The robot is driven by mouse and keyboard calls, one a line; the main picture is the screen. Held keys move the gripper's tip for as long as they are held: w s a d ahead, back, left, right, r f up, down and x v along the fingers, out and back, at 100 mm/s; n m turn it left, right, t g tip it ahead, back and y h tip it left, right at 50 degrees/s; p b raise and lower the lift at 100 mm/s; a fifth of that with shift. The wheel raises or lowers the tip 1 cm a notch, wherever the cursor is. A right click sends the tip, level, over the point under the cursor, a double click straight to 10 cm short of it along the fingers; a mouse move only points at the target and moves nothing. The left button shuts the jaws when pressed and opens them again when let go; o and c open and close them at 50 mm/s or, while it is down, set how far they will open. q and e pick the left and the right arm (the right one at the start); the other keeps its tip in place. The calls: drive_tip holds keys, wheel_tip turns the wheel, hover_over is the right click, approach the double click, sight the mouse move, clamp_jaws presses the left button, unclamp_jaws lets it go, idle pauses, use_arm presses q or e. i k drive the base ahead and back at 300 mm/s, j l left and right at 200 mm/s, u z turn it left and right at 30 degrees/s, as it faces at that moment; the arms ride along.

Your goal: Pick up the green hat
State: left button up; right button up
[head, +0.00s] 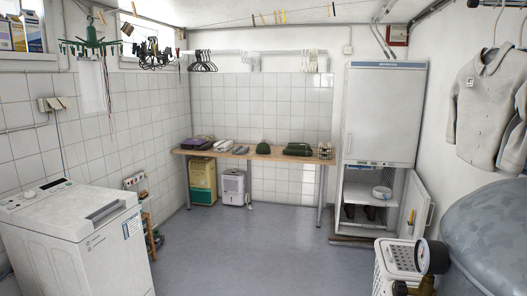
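A small dark green domed thing (263,147), which looks like the green hat, sits on the wooden table (225,154) at the far wall, near the middle of its top. A larger, flatter dark green item (298,149) lies to its right on the same table; it is too small in the picture to tell exactly what it is. Neither of my grippers is in view.
Grey open floor (250,240) leads to the table. A white washing machine (75,240) stands at left. A tall white cabinet (383,115) with its lower door open stands at back right. A grey tank (490,235) and white basket (398,262) crowd the right foreground.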

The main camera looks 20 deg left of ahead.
sight(262, 148)
drive_tip(key=j+u, duration=0.2)
drive_tip(key=i+j+u, duration=0.1)
drive_tip(key=i+j, duration=0.25)
drive_tip(key=j, duration=0.2)
drive_tip(key=i+j, duration=0.35)
drive_tip(key=j, duration=0.2)
drive_tip(key=i+j+u, duration=0.15)
drive_tip(key=i+j, duration=0.2)
drive_tip(key=j, duration=0.2)
drive_tip(key=i+z, duration=0.1)
drive_tip(key=i, duration=0.75)
drive_tip(key=i+j, duration=0.2)
drive_tip(key=i, duration=0.65)
drive_tip(key=i+j+z, duration=0.2)
drive_tip(key=i, duration=1.5)
drive_tip(key=i+l, duration=0.05)
drive_tip(key=l, duration=0.1)
